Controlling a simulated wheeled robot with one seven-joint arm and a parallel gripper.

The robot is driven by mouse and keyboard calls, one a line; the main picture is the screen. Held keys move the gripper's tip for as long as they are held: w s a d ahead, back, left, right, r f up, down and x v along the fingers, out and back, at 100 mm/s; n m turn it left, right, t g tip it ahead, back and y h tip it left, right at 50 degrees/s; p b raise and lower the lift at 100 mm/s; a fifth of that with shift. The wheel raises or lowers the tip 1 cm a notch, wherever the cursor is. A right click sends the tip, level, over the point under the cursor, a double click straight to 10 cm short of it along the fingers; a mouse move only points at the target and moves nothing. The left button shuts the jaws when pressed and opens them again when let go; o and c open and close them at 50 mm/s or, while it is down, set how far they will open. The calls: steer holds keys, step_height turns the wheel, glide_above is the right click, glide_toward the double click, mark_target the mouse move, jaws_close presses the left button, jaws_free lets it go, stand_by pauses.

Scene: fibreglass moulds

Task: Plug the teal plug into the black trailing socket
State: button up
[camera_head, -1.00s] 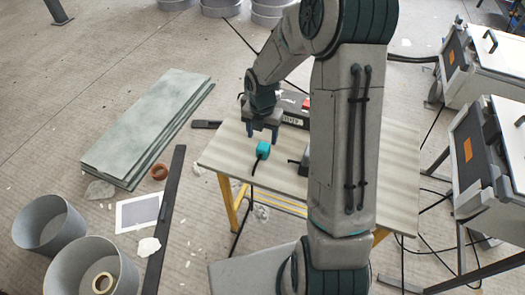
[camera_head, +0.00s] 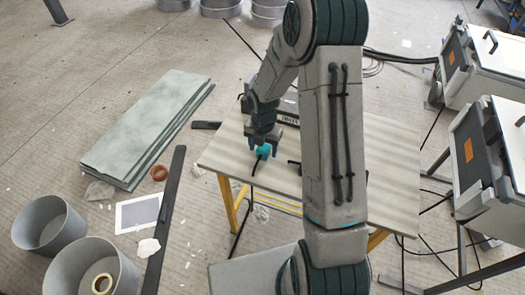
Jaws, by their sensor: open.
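The teal plug (camera_head: 263,152) lies near the front left part of the table top (camera_head: 385,165), with its dark cable running over the front edge. My gripper (camera_head: 264,148) is open and points down right over the plug. Its fingers partly cover the plug; I cannot tell whether they touch it. A small dark piece (camera_head: 294,164) shows at the left edge of my arm on the table; it may be part of the black trailing socket, which is mostly hidden behind my arm.
A dark long case (camera_head: 290,107) lies at the table's back, partly behind my arm. Grey-white machines (camera_head: 490,150) stand at the right. Green sheets (camera_head: 150,125), a dark bar (camera_head: 165,220) and grey tubs (camera_head: 95,262) are on the floor at left. The table's right side is clear.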

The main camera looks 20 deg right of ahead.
steer(key=c, duration=1)
steer(key=shift+r, duration=0.1)
step_height(320, 180, up, 10)
steer(key=shift+p, duration=0.35)
